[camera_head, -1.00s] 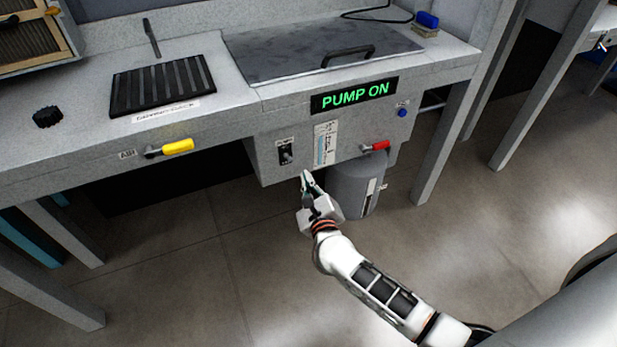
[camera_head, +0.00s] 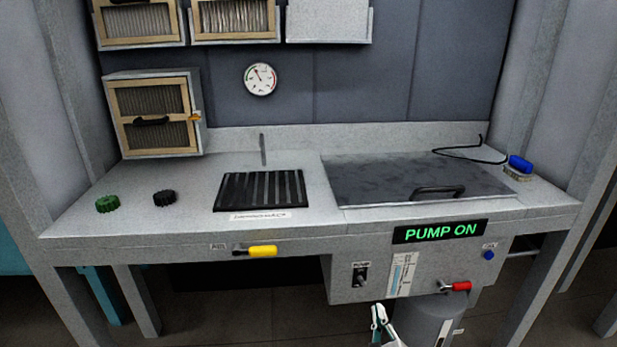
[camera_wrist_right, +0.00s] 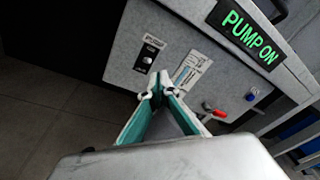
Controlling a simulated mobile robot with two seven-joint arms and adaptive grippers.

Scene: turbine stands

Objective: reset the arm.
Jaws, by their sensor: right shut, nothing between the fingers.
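My right gripper (camera_head: 378,312) shows at the bottom of the head view, just below the pump box (camera_head: 343,287) under the bench. Its fingers are shut and empty. In the right wrist view the gripper (camera_wrist_right: 156,92) points at the box front, with its tips in front of the area below the pump switch (camera_wrist_right: 147,58). I cannot tell the exact gap to the box. Most of my right arm is below the head view. My left gripper is not in view.
The bench (camera_head: 120,228) carries a green knob (camera_head: 107,203), a black knob (camera_head: 164,198), a black grate (camera_head: 262,190) and a lid (camera_head: 385,178). A yellow handle (camera_head: 262,251) and a red handle (camera_head: 461,286) stick out in front. A sign (camera_head: 440,231) reads PUMP ON. A grey tank (camera_head: 425,322) stands below.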

